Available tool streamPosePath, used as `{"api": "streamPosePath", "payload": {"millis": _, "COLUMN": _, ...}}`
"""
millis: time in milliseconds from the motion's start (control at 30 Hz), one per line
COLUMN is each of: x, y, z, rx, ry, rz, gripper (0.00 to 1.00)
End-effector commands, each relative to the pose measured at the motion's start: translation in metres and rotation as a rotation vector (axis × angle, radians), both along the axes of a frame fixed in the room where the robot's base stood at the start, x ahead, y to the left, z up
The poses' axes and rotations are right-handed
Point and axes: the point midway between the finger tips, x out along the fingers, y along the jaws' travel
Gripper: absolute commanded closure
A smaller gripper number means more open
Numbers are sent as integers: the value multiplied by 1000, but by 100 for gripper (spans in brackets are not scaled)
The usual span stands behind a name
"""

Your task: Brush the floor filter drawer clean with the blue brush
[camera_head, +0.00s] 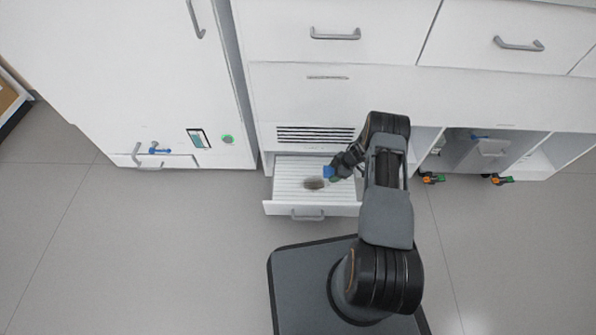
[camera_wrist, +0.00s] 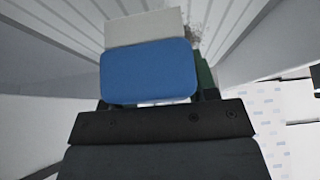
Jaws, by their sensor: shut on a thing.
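The floor filter drawer (camera_head: 285,208) is pulled open at floor level below a slotted vent. Its ribbed white filter surface carries a grey-brown patch of dirt (camera_head: 314,184) near the middle. My gripper (camera_head: 336,173) is over the right part of the drawer, shut on the blue brush (camera_head: 329,171). In the wrist view the brush's blue back (camera_wrist: 149,72) fills the space ahead of the gripper, with a pale cream part (camera_wrist: 146,27) beyond it. A bit of the dirt (camera_wrist: 193,32) shows just past the brush. I cannot tell whether the brush touches the filter.
A tall white cabinet (camera_head: 130,70) stands at left, with a small handle and blue valve (camera_head: 158,150) low on it. Open bays at right have orange-and-green valves (camera_head: 432,178) near the floor. The grey floor left of the drawer is clear.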

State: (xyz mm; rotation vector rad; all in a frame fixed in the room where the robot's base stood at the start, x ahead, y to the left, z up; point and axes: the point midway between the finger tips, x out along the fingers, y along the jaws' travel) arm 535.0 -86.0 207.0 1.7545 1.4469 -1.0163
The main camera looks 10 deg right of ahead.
Motion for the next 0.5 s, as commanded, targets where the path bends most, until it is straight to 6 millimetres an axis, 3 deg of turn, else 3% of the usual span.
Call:
{"api": "streamPosePath", "payload": {"millis": 200, "x": 1, "y": 4, "z": 24, "rx": 0, "ry": 0, "rz": 6, "gripper": 66}}
{"api": "streamPosePath", "payload": {"millis": 500, "x": 1, "y": 7, "z": 38, "rx": 0, "ry": 0, "rz": 12, "gripper": 66}}
